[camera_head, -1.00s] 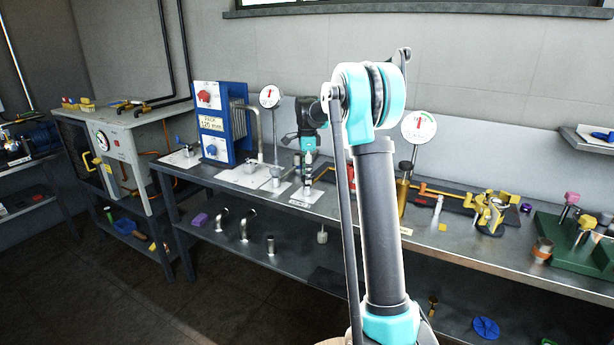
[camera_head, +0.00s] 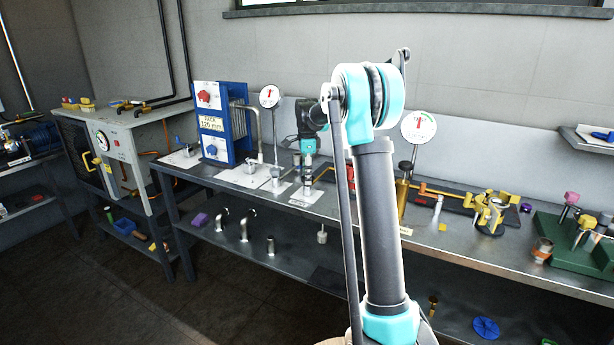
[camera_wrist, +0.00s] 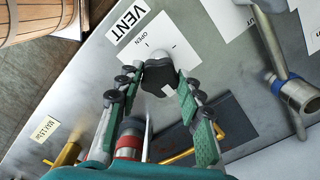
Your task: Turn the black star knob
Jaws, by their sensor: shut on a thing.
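The black star knob (camera_wrist: 158,76) shows in the wrist view on a white plate marked VENT and OPEN (camera_wrist: 139,43). My gripper (camera_wrist: 162,79) has one finger on each side of the knob and is shut on it. The fingers hide part of the knob's sides. In the head view my gripper (camera_head: 308,154) is small, low over the bench behind my arm, and the knob cannot be made out there.
A metal pipe fitting with a blue collar (camera_wrist: 290,90) stands right of the knob in the wrist view. A wooden barrel-like thing (camera_wrist: 30,18) is at top left. In the head view a blue plate unit (camera_head: 222,122) and a dial gauge (camera_head: 269,97) stand left of my gripper.

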